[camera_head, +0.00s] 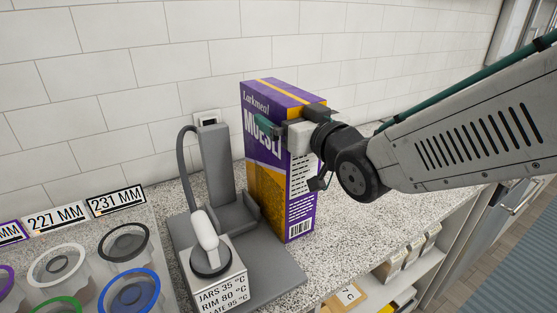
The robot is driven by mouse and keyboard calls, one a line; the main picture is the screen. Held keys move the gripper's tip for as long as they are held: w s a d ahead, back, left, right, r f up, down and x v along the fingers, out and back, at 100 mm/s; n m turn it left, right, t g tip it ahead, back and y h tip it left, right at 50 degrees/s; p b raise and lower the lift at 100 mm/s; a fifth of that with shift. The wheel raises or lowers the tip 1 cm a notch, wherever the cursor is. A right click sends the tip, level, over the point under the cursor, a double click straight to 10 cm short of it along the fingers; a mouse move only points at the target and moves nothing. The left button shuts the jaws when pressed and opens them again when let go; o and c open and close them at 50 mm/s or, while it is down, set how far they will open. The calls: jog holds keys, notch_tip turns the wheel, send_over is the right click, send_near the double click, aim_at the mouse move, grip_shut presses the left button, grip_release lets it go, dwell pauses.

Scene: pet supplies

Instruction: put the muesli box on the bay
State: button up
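The muesli box (264,185) is a tall purple and yellow carton with "Larkmeal MUESLI" on its front. It stands upright, or nearly so, on the speckled counter beside a grey device. My gripper (283,128) is at the upper part of the box, coming from the right. One teal-tipped finger shows against the front face, and the rest of the gripper is over the right side. The far finger is hidden, so I cannot tell whether the gripper is closed on the box. No spot marked as the bay can be made out.
A grey device (217,165) with a white-handled block and temperature label stands left of the box. Several lidded jars (125,243) and size labels (117,201) are at the left. Shelves with cartons (398,262) lie below the counter edge. Counter right of the box is clear.

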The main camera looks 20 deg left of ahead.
jog(key=c, duration=2)
jog(key=shift+r, duration=0.15)
jog(key=shift+c, duration=0.2)
